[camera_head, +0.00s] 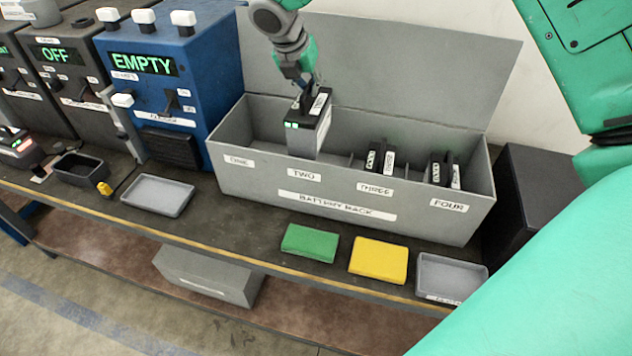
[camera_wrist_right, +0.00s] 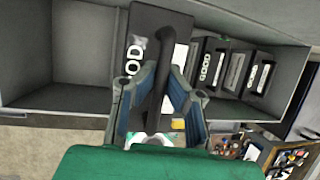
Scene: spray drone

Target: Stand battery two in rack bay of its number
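The battery rack (camera_head: 232,178) is a long grey open box with bays labelled ONE, TWO, THREE and FOUR. My right gripper (camera_head: 304,88) is shut on the handle of a dark grey battery (camera_head: 306,138) with green lights. The battery is upright over bay TWO, its lower end at the level of the rack's front edge; whether it touches the floor is hidden. In the right wrist view, my right gripper's fingers (camera_wrist_right: 158,100) close around the black handle, and the battery (camera_wrist_right: 150,25) reads "GOOD". Its number is not readable. My left gripper is not in view.
Dark batteries stand in bay THREE (camera_head: 375,158) and bay FOUR (camera_head: 440,170). Bay ONE looks empty. A blue machine (camera_head: 178,60) reading EMPTY stands left of the rack. Green (camera_head: 310,242) and yellow (camera_head: 378,260) blocks and grey trays (camera_head: 157,195) lie in front.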

